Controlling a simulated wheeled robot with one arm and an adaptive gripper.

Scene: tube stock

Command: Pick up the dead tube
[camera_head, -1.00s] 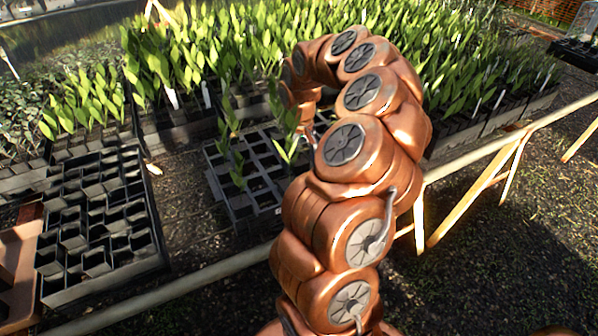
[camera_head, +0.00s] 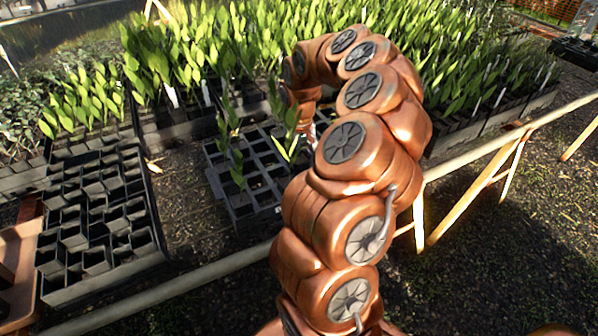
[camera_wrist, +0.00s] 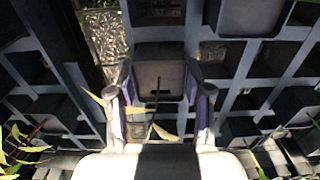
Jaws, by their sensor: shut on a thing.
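In the wrist view my gripper (camera_wrist: 158,76) has its two fingers on either side of a dark square tube (camera_wrist: 160,82), shut on it. A thin dark stem and pale, withered-looking leaves (camera_wrist: 163,131) show at this tube, between the fingers. Tray cells surround it, and I cannot tell whether it has lifted clear of its cell. In the head view the grey grid tray (camera_head: 238,205) holds a few green plants among many empty cells. My copper arm hides most of the gripper and the tube there.
A black tray of empty-looking square tubes (camera_head: 62,290) stands at left, beside a brown crate (camera_head: 28,245). Dense green seedlings (camera_head: 235,45) fill the bench behind. A pale bench rail (camera_head: 215,270) runs along the front. Standing leafy plants (camera_head: 289,135) are close to my gripper.

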